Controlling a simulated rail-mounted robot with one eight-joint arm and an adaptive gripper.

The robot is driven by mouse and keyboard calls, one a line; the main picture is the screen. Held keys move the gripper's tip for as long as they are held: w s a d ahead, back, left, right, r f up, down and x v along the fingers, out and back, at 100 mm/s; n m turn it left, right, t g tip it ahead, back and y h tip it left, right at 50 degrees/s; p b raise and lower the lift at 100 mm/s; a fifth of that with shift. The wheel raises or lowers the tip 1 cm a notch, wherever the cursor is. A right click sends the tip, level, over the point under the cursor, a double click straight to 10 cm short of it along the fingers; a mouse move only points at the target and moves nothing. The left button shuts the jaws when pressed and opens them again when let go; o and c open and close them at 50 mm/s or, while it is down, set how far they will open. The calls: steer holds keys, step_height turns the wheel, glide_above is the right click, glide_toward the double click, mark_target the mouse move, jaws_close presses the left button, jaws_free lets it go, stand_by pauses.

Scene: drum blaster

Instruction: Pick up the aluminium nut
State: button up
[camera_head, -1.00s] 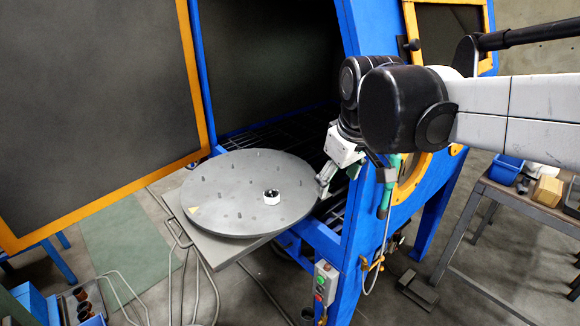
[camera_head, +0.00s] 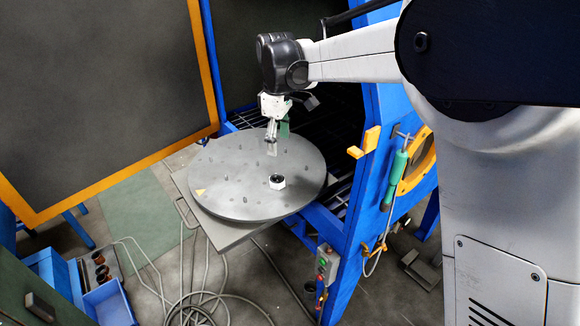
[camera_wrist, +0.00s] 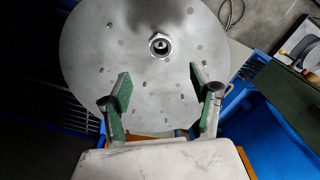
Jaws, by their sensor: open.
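The aluminium nut (camera_head: 277,181) is a small, pale ring with a dark centre. It sits on the round grey turntable (camera_head: 222,190), toward its front right. In the wrist view the nut (camera_wrist: 152,44) lies near the middle of the turntable (camera_wrist: 90,45), beyond my fingertips. My gripper (camera_head: 273,147) hangs above the back part of the turntable, apart from the nut. In the wrist view my gripper (camera_wrist: 158,78) has its two green-padded fingers spread wide with nothing between them.
Several small pegs stand on the turntable. The blue blaster cabinet frame (camera_head: 350,215) and a green-handled tool (camera_head: 395,178) stand to the right. The large open door (camera_head: 95,90) is at the left. Hoses (camera_head: 205,300) lie on the floor in front.

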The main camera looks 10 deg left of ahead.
steer(key=f, duration=0.1)
glide_above(277, 177)
steer(key=s, duration=0.2)
steer(key=f, duration=0.5)
steer(key=d+f, duration=0.1)
steer(key=f, duration=0.2)
steer(key=shift+w, duration=0.2)
steer(key=shift+a+f, duration=0.2)
steer(key=shift+f, duration=2.4)
steer(key=shift+c, duration=0.3)
steer(key=c, duration=1.2)
steer(key=shift+r, duration=0.15)
